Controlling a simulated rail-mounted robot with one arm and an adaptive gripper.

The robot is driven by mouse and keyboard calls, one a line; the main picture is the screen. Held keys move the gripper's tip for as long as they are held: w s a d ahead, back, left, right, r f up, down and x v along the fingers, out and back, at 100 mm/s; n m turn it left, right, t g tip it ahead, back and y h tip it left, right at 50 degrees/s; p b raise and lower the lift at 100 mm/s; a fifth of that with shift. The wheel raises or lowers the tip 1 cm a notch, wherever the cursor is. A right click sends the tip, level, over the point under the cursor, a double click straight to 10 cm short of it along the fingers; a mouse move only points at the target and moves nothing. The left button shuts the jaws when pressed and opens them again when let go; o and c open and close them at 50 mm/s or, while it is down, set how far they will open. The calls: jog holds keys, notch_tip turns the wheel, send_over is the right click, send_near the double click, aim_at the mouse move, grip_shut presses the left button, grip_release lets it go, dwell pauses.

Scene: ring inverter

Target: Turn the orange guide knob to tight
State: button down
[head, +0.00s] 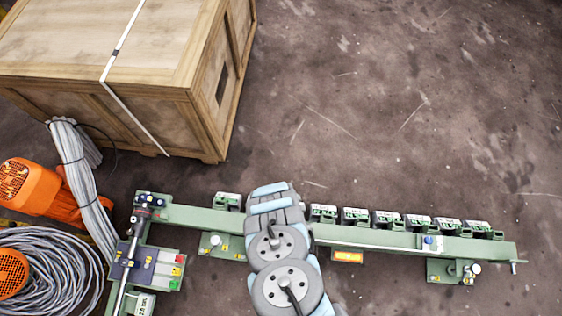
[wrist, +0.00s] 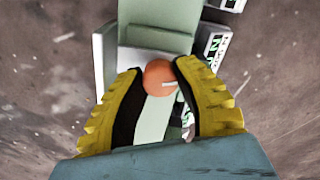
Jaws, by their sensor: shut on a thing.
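The orange guide knob (wrist: 160,76) is a small round knob with a white pointer mark on its face, in the middle of the wrist view. It sits at a pale green machine part (wrist: 150,30). My gripper (wrist: 158,71) has its two yellow ribbed fingers with dark pads on either side of the knob and is shut on it. The mark points to the right in the wrist view; I cannot read any scale beside it. In the head view my arm hides the knob and the gripper over the green rail machine (head: 375,237).
Several labelled units (head: 387,218) line the rail to the right of my arm. A control panel (head: 150,270) stands at the left end. Orange motors (head: 35,188), coiled grey cable (head: 50,265) and a wooden crate (head: 100,50) fill the left. The floor (head: 400,100) behind the rail is clear.

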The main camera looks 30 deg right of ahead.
jog(key=shift+m, duration=1.1)
jog(key=shift+b, duration=0.3)
jog(key=c, duration=0.7)
grip_release()
jog(key=shift+w, duration=0.1)
